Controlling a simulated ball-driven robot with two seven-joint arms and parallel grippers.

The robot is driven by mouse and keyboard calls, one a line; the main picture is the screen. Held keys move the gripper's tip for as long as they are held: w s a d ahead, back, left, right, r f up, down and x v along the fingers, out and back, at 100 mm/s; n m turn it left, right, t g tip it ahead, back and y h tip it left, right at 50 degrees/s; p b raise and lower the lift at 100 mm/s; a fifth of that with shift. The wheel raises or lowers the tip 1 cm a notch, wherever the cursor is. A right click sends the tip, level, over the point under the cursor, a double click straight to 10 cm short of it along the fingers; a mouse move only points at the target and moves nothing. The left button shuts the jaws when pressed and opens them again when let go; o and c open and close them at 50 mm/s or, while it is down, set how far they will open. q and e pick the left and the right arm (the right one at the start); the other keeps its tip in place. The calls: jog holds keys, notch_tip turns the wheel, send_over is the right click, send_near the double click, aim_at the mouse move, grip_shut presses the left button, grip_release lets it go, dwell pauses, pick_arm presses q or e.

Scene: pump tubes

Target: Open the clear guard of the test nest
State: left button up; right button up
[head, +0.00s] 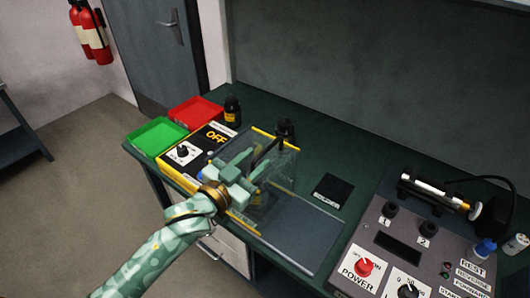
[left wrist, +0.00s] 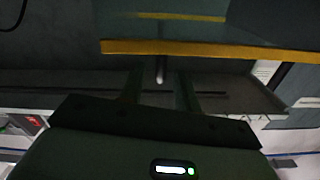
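The clear guard (head: 286,168) of the test nest is a see-through box with yellow edging and stands over the nest, left of the middle of the bench. It looks closed. The nest's grey plate (head: 303,235) extends in front of it. My left gripper (head: 245,160) is at the guard's left side, overlapping it in the head view. In the left wrist view its two fingers (left wrist: 160,90) are apart, with a short pale-ended rod (left wrist: 160,70) showing between them. I cannot tell whether they touch it. A yellow edge (left wrist: 205,50) runs above the fingers. My right gripper is not in view.
Left of the guard are a panel marked OFF (head: 212,137), a green tray (head: 157,137) and a red tray (head: 195,112). A black bottle (head: 232,110) stands behind. At right is a control console (head: 410,245) with knobs. A small black pad (head: 332,190) lies between.

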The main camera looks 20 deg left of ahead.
aim_at(264, 150)
pick_arm(q)
jog(key=x, duration=0.4)
jog(key=shift+w, duration=0.25)
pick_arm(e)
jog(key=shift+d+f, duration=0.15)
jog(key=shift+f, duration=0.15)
